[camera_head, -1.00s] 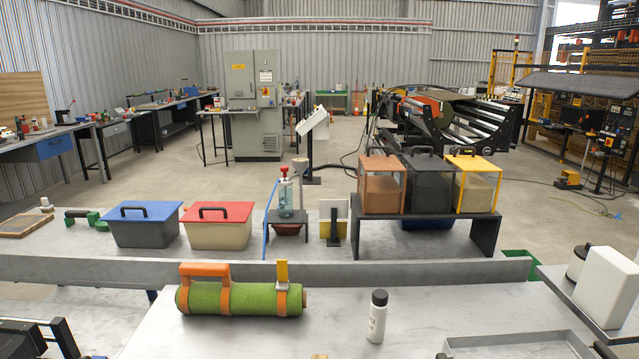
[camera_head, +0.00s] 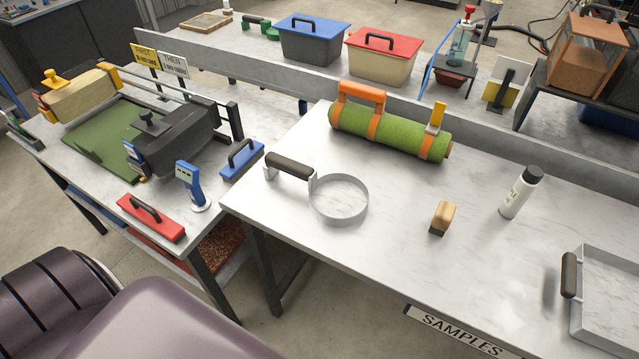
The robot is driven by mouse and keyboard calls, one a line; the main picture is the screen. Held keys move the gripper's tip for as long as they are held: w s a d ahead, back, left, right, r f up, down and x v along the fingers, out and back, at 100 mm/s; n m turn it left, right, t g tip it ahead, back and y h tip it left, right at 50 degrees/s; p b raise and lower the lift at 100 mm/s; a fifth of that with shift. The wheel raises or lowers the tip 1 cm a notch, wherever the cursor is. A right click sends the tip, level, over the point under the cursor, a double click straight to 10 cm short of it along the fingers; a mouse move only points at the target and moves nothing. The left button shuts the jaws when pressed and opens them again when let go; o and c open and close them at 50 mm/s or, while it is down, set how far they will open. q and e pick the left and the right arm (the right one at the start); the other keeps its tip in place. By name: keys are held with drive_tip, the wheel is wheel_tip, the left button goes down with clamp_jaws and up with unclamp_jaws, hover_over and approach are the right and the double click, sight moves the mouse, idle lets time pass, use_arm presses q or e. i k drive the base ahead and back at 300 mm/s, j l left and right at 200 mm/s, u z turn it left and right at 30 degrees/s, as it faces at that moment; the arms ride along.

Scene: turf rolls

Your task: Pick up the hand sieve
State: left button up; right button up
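The hand sieve (camera_head: 338,199) is a round grey metal ring with a black handle (camera_head: 289,167). It lies on the white marbled table (camera_head: 300,245) near its left corner, with the handle toward the upper left. Nothing covers it. Neither of my grippers can be made out in the head view.
A green turf roll (camera_head: 390,133) with orange straps lies behind the sieve. A small wooden-handled brush (camera_head: 442,218), a white bottle (camera_head: 521,192) and a metal tray (camera_head: 607,300) are to the right. A lower bench (camera_head: 115,185) with a black machine stands left, across a gap.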

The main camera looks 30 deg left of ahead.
sight(337, 200)
drive_tip(key=i+l+u, duration=0.2)
drive_tip(key=l+u, duration=0.2)
drive_tip(key=l, duration=0.15)
drive_tip(key=i+l+u, duration=0.1)
drive_tip(key=l+u, duration=0.75)
drive_tip(key=l, duration=0.3)
